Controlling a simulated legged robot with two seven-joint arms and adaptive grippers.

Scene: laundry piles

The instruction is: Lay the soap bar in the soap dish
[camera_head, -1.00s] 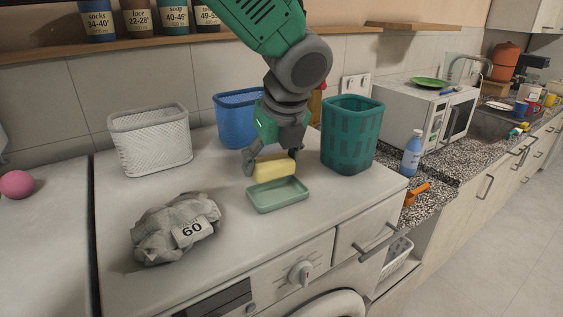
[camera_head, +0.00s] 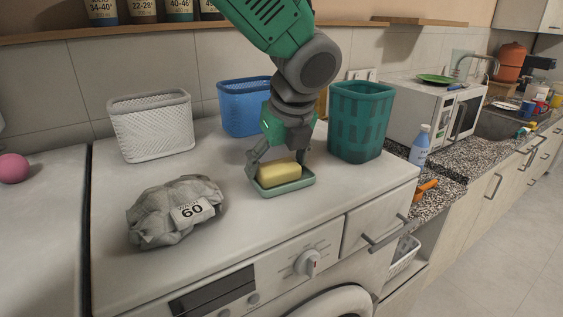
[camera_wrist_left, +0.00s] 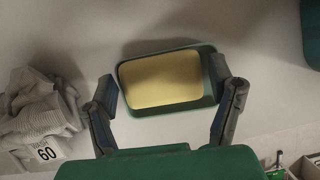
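The yellow soap bar (camera_head: 280,173) lies in the green soap dish (camera_head: 287,189) on top of the washing machine. In the left wrist view the soap bar (camera_wrist_left: 162,80) sits inside the rim of the dish (camera_wrist_left: 208,101). My left gripper (camera_head: 276,170) is right above the dish, its fingers on either side of the soap. In the left wrist view the left gripper (camera_wrist_left: 166,86) is open: a gap shows between the soap and the right finger, and the left finger is close to the soap's edge. My right gripper is not in view.
A grey crumpled cloth with a "60" tag (camera_head: 175,211) lies left of the dish. A white basket (camera_head: 150,127), a blue basket (camera_head: 240,107) and a green basket (camera_head: 360,120) stand behind. The machine top in front of the dish is clear.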

